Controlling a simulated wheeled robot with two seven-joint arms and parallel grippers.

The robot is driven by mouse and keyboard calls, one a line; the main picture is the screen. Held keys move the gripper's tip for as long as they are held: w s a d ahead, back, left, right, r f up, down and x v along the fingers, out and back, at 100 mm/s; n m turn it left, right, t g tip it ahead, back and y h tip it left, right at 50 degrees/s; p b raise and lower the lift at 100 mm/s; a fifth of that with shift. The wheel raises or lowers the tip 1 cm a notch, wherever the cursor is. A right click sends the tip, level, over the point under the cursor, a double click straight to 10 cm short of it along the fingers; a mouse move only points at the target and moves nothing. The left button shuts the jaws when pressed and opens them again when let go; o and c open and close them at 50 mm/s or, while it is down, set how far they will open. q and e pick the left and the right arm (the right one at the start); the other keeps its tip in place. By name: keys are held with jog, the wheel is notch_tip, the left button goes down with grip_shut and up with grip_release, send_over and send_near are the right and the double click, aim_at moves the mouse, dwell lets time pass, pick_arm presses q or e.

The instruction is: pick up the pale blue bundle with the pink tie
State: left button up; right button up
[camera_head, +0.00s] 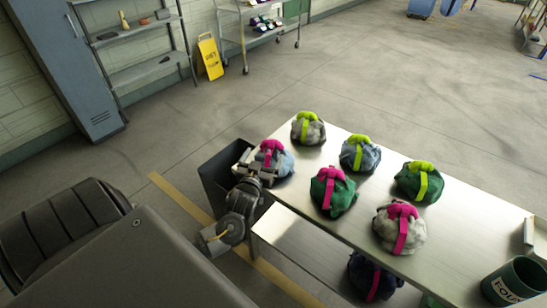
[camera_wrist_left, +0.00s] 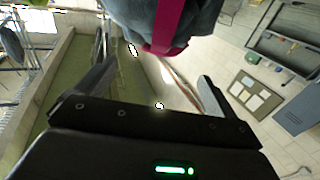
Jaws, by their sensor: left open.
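The pale blue bundle (camera_head: 286,163) with the pink tie (camera_head: 270,149) sits at the near left end of the metal table. My left gripper (camera_head: 260,167) is open right at this bundle and hides part of its left side. In the left wrist view the bundle (camera_wrist_left: 205,17) fills the top, its pink strap (camera_wrist_left: 168,25) hanging down toward the space between my spread fingers (camera_wrist_left: 155,65). I cannot tell whether the fingers touch the cloth. My right gripper is not in view.
Close by are a green bundle with pink tie (camera_head: 340,197), a grey one with lime tie (camera_head: 307,132) and a blue one with lime tie (camera_head: 366,158). Farther right are a green (camera_head: 418,186) and a pale (camera_head: 390,235) bundle. A dark bin (camera_head: 213,178) stands beside the table end.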

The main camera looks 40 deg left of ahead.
aim_at(271, 144)
pick_arm(q)
jog(key=x, duration=0.2)
jog(key=shift+w+f, duration=0.1)
jog(key=shift+w, duration=0.25)
jog(key=shift+w+a+p, duration=0.1)
jog(key=shift+w+p, duration=0.05)
jog(key=shift+p, duration=0.2)
jog(key=p+x, duration=0.2)
jog(key=x, duration=0.2)
jog(key=shift+w, duration=0.45)
jog(key=c, duration=1.7)
